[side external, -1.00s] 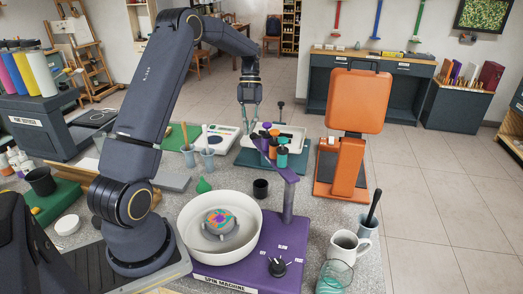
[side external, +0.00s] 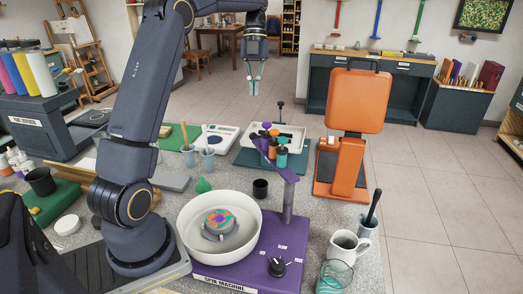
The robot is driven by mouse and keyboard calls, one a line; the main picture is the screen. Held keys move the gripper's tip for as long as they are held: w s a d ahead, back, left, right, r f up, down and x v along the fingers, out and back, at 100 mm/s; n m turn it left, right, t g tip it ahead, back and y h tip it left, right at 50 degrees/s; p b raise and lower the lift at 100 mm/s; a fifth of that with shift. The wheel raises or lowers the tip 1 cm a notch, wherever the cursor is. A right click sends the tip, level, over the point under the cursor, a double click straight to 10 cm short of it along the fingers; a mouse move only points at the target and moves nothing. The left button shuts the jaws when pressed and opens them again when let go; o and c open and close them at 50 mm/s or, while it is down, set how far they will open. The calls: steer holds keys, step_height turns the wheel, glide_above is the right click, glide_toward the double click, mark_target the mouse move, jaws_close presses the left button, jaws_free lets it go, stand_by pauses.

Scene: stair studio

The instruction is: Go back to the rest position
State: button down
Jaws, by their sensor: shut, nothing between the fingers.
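My gripper (side external: 254,90) is high above the back of the table, pointing down. Its fingers are shut with nothing between them, and it touches nothing. My arm rises from its base at the left and reaches over toward the back. Below the gripper, the white tray (side external: 292,138) lies on a green mat (side external: 247,158) at the back of the table.
The purple spin machine (side external: 245,272) with its white bowl (side external: 187,222) holds a painted round piece (side external: 218,222). Several paint bottles (side external: 272,142) stand on its purple arm (side external: 288,172). An orange press (side external: 352,110) is right of the tray. Cups (side external: 342,250) stand front right. The air around my gripper is clear.

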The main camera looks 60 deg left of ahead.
steer(key=s+d+r+t+y, duration=0.1)
steer(key=s+d+r, duration=0.1)
steer(key=d+r, duration=0.35)
steer(key=s+d+r+t+y, duration=0.1)
steer(key=s+d+r, duration=0.25)
steer(key=d, duration=0.35)
steer(key=s+d+n+t+y, duration=0.1)
steer(key=s+d+n+t, duration=0.1)
steer(key=s+d+n, duration=0.5)
steer(key=s+d+f+n+t, duration=0.1)
steer(key=s+f+n+t, duration=0.2)
steer(key=f+n, duration=0.8)
steer(key=s+n, duration=0.2)
steer(key=n, duration=0.5)
steer(key=shift+d+t, duration=0.25)
steer(key=shift+t, duration=0.05)
steer(key=shift+s, duration=0.1)
